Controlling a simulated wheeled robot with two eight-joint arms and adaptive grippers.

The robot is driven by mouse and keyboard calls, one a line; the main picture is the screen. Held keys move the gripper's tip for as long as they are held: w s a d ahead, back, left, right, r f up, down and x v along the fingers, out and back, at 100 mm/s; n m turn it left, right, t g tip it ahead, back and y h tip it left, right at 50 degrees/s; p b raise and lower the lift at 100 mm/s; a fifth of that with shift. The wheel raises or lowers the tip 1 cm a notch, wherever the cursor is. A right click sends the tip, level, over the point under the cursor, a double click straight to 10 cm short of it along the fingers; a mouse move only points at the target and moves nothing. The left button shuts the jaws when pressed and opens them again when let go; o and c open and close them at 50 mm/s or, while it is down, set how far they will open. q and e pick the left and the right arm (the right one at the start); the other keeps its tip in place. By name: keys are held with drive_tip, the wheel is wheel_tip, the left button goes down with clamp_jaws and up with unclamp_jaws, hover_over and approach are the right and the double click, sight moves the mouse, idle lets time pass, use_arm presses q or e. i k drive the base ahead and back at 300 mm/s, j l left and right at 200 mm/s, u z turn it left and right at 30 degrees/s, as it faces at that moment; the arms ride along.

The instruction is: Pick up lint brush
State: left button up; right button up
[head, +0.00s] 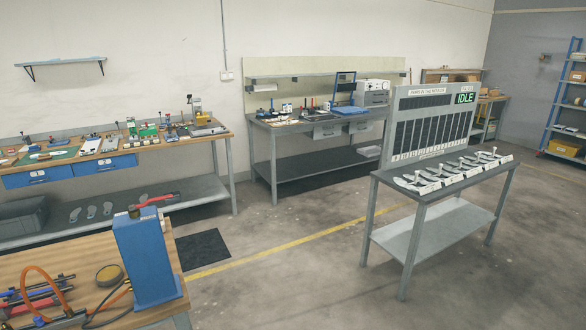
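I cannot single out a lint brush. Many small tools lie on the left wooden workbench (160,143) and on the back bench (262,121), too small to tell apart. Neither of my grippers shows in the head view.
A near wooden bench (60,262) at lower left bears a blue box-shaped unit (148,258), a round tin (109,275), hoses and hand tools. Open floor (290,285) lies between.

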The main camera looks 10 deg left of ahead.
sight(42, 156)
drive_tip(key=i+z, duration=0.45)
drive_tip(key=i, duration=0.85)
drive_tip(key=i+u, duration=0.45)
drive_tip(key=i+l+u, duration=0.1)
drive_tip(key=i+u, duration=0.35)
drive_tip(key=i+j+u, duration=0.15)
drive_tip(key=i+u, duration=0.25)
drive_tip(key=i, duration=0.25)
drive_tip(key=i+u, duration=0.4)
drive_tip(key=i, duration=0.25)
drive_tip(key=i+u, duration=0.2)
drive_tip(key=i, duration=0.3)
drive_tip(key=i+l+u, duration=0.1)
drive_tip(key=i+u, duration=0.15)
drive_tip(key=i, duration=0.2)
drive_tip(key=i+l+u, duration=0.2)
drive_tip(key=i, duration=0.3)
drive_tip(key=i+j+u, duration=0.2)
drive_tip(key=i+u, duration=0.65)
drive_tip(key=i+j, duration=0.3)
drive_tip(key=i, duration=0.2)
drive_tip(key=i+u, duration=0.45)
drive_tip(key=i, duration=0.2)
drive_tip(key=i+l+u, duration=0.4)
drive_tip(key=i, duration=0.2)
drive_tip(key=i+j, duration=0.15)
drive_tip(key=i, duration=0.45)
drive_tip(key=i+j+u, duration=0.1)
drive_tip(key=i, duration=0.5)
